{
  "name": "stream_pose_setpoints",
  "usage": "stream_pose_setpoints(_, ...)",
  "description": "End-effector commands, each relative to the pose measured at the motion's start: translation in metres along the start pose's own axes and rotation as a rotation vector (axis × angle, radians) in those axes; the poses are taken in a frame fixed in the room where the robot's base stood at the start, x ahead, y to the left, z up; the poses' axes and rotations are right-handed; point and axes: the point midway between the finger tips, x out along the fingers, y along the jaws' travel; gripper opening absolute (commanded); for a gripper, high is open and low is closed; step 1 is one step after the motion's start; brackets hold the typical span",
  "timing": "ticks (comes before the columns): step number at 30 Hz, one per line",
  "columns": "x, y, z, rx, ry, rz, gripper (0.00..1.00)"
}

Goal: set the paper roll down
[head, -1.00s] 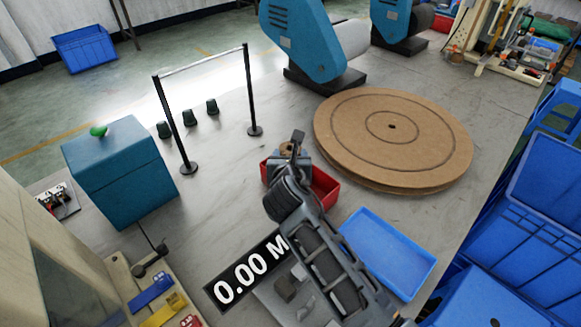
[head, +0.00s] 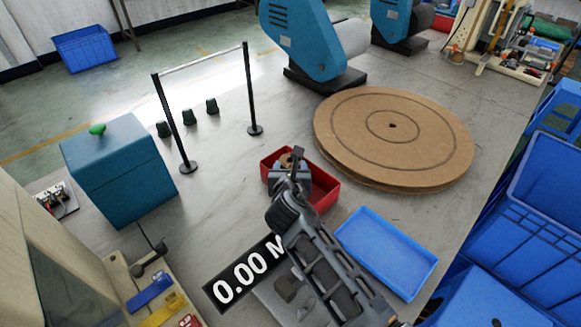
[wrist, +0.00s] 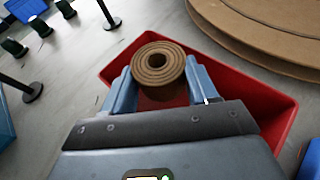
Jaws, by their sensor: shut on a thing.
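The paper roll (wrist: 158,68) is a brown coil with a hole through its middle. In the wrist view it is between the two blue fingers of my gripper (wrist: 160,85), which is shut on it. In the head view the roll (head: 287,160) shows at the tip of my gripper (head: 288,168), at the red tray (head: 325,204). The red tray's rim (wrist: 278,105) surrounds the roll and fingers in the wrist view. I cannot tell whether the roll's underside touches the tray floor.
A large brown disc stack (head: 360,150) lies just right of the red tray. A flat blue tray (head: 385,255) is nearer, at the right. A black-post stand (head: 250,95) and several dark green cups (head: 188,116) are at the left.

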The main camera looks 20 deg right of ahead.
Motion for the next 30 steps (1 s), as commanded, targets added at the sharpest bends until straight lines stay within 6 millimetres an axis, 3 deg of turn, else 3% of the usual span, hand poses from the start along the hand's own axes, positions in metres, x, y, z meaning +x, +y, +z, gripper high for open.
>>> stream_pose_setpoints(2, 0.000, 0.000, -0.002, -0.002, 0.003, -0.001, 0.27)
stream_pose_setpoints(3, 0.000, -0.001, -0.003, -0.002, 0.003, -0.001, 0.59)
stream_pose_setpoints(11, 0.000, -0.001, -0.004, -0.003, 0.006, -0.001, 0.84)
stream_pose_setpoints(19, 0.000, 0.000, -0.004, -0.003, 0.007, -0.001, 0.84)
stream_pose_setpoints(23, -0.004, 0.000, 0.007, -0.002, 0.005, 0.000, 0.84)
stream_pose_setpoints(30, -0.050, 0.000, 0.007, -0.003, 0.004, 0.002, 0.84)
